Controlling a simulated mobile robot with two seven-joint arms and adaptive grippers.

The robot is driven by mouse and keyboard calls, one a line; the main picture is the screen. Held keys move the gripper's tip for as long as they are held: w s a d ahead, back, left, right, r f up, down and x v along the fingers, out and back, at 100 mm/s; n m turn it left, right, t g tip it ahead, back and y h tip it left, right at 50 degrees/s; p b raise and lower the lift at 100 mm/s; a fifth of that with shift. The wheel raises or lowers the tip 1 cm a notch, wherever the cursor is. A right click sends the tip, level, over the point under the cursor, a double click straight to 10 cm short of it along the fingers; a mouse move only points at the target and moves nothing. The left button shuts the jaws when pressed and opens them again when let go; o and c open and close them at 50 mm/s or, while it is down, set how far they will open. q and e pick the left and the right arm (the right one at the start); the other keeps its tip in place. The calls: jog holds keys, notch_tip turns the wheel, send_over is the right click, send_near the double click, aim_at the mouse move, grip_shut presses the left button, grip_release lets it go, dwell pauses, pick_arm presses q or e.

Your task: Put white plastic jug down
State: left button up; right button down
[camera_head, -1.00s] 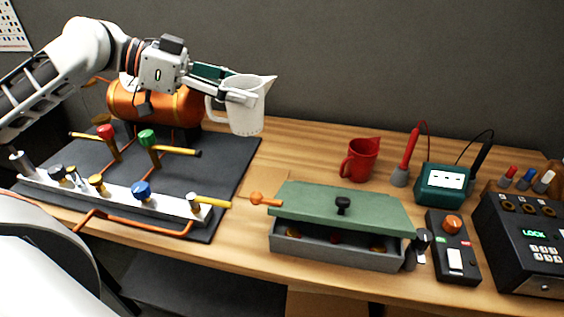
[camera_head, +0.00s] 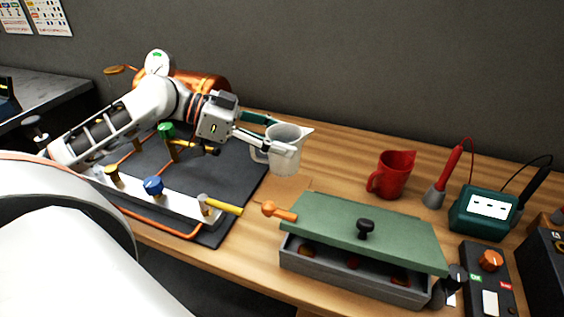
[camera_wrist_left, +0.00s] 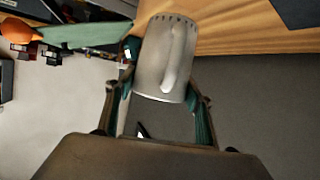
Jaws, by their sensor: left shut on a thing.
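The white plastic jug (camera_head: 285,158) is upright in the head view, its spout toward the right, at the right edge of the dark mat. My left gripper (camera_head: 276,136) is shut on the jug's body, with a finger on either side. In the left wrist view the jug (camera_wrist_left: 163,62) sits between the fingers of my left gripper (camera_wrist_left: 160,98), its handle facing the camera. Whether the jug's base touches the bench top is not clear. My right gripper is not in view.
A red jug (camera_head: 392,175) stands on the wooden bench to the right. A grey box with a green lid (camera_head: 360,232) lies in front. A teal meter (camera_head: 482,212) with probes is further right. The dark mat (camera_head: 235,165) carries valves and pipes. Bare wood (camera_head: 335,165) lies between the jugs.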

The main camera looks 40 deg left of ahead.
aim_at(280, 160)
pick_arm(q)
notch_tip(280, 160, down, 2)
jog(key=shift+f, duration=2.15)
jog(key=shift+b, duration=0.3)
jog(key=o, duration=1.2)
jog(key=shift+f, duration=0.15)
jog(key=shift+a+r, duration=0.15)
jog(key=shift+r, duration=0.05)
jog(key=p+v, duration=0.1)
jog(key=v, duration=1)
jog(key=shift+s+a+p, duration=0.25)
jog(key=shift+s+p, duration=0.05)
jog(key=shift+s, duration=0.05)
